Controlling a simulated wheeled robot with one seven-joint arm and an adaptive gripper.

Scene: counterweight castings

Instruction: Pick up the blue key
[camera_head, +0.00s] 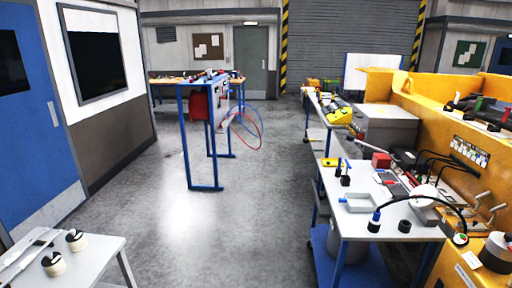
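I cannot make out a blue key for certain at this size. On the right workbench (393,232), a small dark thing with a blue part (376,216) stands upright near the front edge. Another small blue piece (347,163) shows farther back on that bench, beside a yellow one. Neither is clear enough to name as a key. My gripper is not in view.
A light table (92,258) with two knob-like things stands at the lower left. A blue-legged bench (205,130) stands mid-floor, with red and blue hoops at its side. A yellow machine (475,140) backs the right workbench. The grey floor (235,225) between is clear.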

